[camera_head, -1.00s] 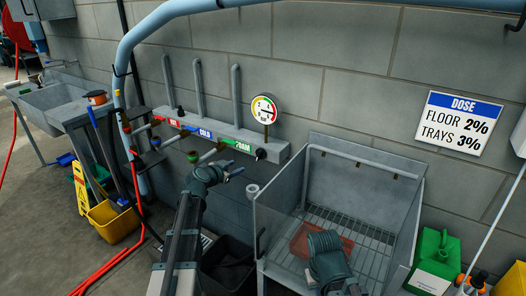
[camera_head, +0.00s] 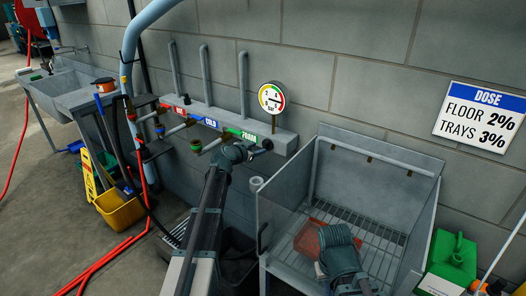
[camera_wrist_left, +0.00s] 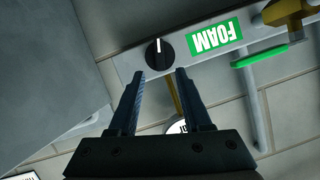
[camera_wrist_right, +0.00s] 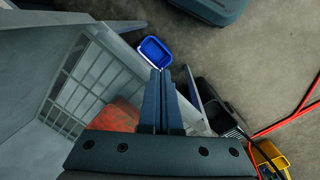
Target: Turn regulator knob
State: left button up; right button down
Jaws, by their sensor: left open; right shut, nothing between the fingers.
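The regulator knob (camera_wrist_left: 159,53) is round and black with a white line, on the grey manifold panel beside the green FOAM label (camera_wrist_left: 215,38). In the head view the knob (camera_head: 267,144) is at the manifold's right end. My left gripper (camera_wrist_left: 157,72) is open, its two fingers pointing at the panel with the knob just beyond and between their tips in the picture. I cannot tell whether they touch it. The round pressure gauge (camera_head: 271,97) stands above the manifold. My right gripper (camera_wrist_right: 160,73) is shut and empty, pointing down by the sink.
A metal sink (camera_head: 387,157) with a wire rack and a reddish tray (camera_head: 309,238) is right of the manifold. A green jug (camera_head: 456,250) stands at its right. A blue container (camera_wrist_right: 154,50) is on the floor. A yellow bucket (camera_head: 120,209) and red hose are at left.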

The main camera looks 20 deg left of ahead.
aim_at(264, 146)
pick_arm(q)
jog(key=b+x, duration=0.1)
jog(key=x, duration=0.4)
jog(key=shift+w+f+b, duration=0.1)
jog(key=shift+w+b, duration=0.2)
jog(key=shift+w, duration=0.05)
grip_shut()
